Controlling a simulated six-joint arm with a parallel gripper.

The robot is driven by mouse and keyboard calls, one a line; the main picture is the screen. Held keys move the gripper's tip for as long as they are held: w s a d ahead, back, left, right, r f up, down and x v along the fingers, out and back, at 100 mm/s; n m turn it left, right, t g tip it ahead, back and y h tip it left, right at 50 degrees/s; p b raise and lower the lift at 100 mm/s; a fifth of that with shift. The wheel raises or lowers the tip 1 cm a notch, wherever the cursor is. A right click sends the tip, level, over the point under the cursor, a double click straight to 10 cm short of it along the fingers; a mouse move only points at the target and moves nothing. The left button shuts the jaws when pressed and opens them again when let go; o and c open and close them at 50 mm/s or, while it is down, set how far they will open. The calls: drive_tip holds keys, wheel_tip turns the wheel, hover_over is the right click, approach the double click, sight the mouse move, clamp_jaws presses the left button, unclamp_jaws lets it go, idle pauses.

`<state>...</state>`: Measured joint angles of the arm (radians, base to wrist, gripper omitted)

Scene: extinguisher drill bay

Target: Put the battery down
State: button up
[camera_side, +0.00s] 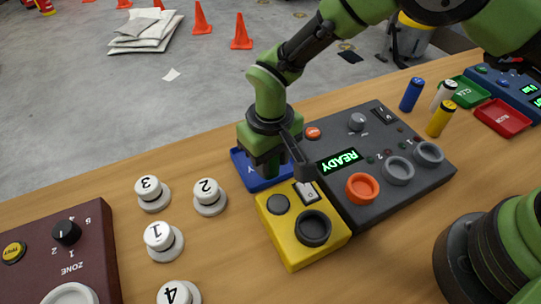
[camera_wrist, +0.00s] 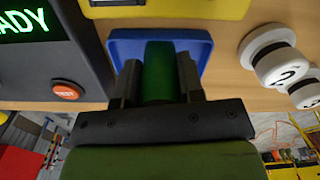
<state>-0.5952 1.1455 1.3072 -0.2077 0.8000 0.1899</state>
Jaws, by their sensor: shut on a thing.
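My gripper (camera_wrist: 160,78) is shut on a green battery (camera_wrist: 158,68), a cylinder seen between the two dark fingers in the wrist view. It is over the blue tray (camera_wrist: 203,50), whose rim shows around the battery. In the side view my gripper (camera_side: 266,168) reaches down at the blue tray (camera_side: 242,168), and the battery is hidden there. I cannot tell whether the battery touches the tray floor.
The yellow box (camera_side: 292,250) and dark READY panel (camera_side: 415,180) stand close to the tray. Blue (camera_side: 411,94), white (camera_side: 444,95) and yellow (camera_side: 440,119) batteries stand near green (camera_side: 484,97) and red (camera_side: 502,132) trays. Several white numbered knobs (camera_side: 210,197) stand left.

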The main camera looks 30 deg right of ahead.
drive_tip(key=shift+f, duration=0.1)
drive_tip(key=o, duration=1.1)
drive_tip(key=shift+c, duration=0.2)
